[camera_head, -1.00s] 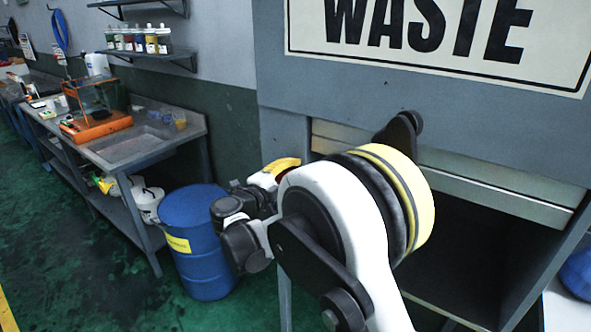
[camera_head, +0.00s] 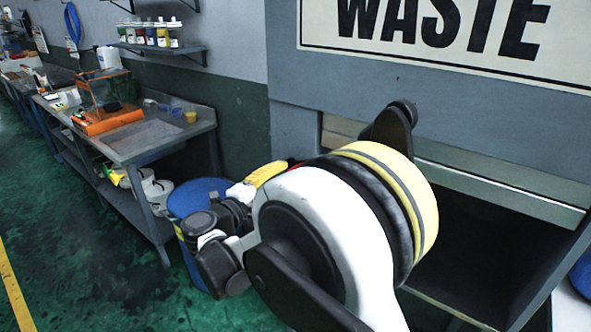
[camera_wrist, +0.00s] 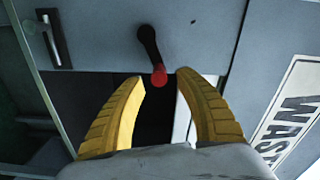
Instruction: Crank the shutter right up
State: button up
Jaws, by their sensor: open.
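The crank shows in the wrist view as a black arm (camera_wrist: 149,42) with a red knob (camera_wrist: 158,75) at its end, on a grey panel. My gripper (camera_wrist: 161,78) is open, its two yellow fingers apart with the knob between their tips in the picture. I cannot tell whether either finger touches the knob. In the head view only part of my gripper shows, with a yellow finger (camera_head: 265,172). The shutter (camera_head: 500,188) is a pale grey band under the WASTE sign, above a dark opening; my arm hides part of it.
A blue drum (camera_head: 203,190) stands left of my arm, partly hidden by it. A workbench (camera_head: 150,140) runs along the left wall. Green floor is open at lower left.

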jog(key=v, duration=0.2)
jog(key=shift+s+a, duration=0.25)
jog(key=shift+s, duration=0.05)
